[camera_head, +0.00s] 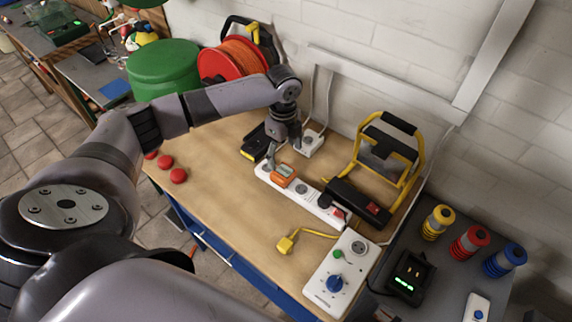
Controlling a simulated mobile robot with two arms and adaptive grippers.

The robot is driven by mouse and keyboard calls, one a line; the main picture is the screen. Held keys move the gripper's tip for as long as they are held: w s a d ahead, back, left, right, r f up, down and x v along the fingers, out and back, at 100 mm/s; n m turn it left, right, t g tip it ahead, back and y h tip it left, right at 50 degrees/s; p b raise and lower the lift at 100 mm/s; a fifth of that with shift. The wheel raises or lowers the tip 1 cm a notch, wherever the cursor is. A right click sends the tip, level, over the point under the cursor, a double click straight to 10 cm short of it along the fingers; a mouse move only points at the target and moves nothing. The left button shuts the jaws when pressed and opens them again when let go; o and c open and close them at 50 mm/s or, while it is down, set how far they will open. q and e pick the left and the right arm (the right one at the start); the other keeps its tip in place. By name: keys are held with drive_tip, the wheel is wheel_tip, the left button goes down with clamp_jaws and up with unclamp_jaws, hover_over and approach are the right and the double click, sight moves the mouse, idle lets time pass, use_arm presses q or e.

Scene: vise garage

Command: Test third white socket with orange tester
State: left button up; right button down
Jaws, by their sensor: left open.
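A white power strip (322,205) with several round sockets lies on the wooden workbench. An orange tester (284,171) with a small display sits on the strip near its far left end, over a socket there. I cannot tell whether it is fully seated. My left gripper (273,153) reaches in from the left, pointing down at the far end of the strip, just beside the tester. Its fingers look open, and whether they touch the tester is not clear. A socket toward the middle of the strip is bare. My right gripper is not in view.
A yellow-framed work lamp (387,158) stands behind the strip. Red buttons (179,175) sit at the left edge. The bench's front middle is clear.

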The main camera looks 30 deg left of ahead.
sight(284, 171)
use_arm(q)
drive_tip(key=shift+f+b, duration=0.3)
drive_tip(key=shift+f, duration=0.05)
wheel_tip(284, 171, down, 5)
drive_tip(key=b, duration=0.5)
drive_tip(key=shift+r, duration=0.1)
drive_tip(key=shift+f+b, duration=0.45)
drive_tip(key=shift+f, duration=1.35)
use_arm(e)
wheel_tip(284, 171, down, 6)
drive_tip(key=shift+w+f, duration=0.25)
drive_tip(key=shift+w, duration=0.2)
use_arm(q)
drive_tip(key=shift+r, duration=0.1)
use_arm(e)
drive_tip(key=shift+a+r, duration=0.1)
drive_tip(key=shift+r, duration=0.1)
use_arm(q)
drive_tip(key=shift+s+p, duration=0.1)
drive_tip(key=shift+p, duration=0.45)
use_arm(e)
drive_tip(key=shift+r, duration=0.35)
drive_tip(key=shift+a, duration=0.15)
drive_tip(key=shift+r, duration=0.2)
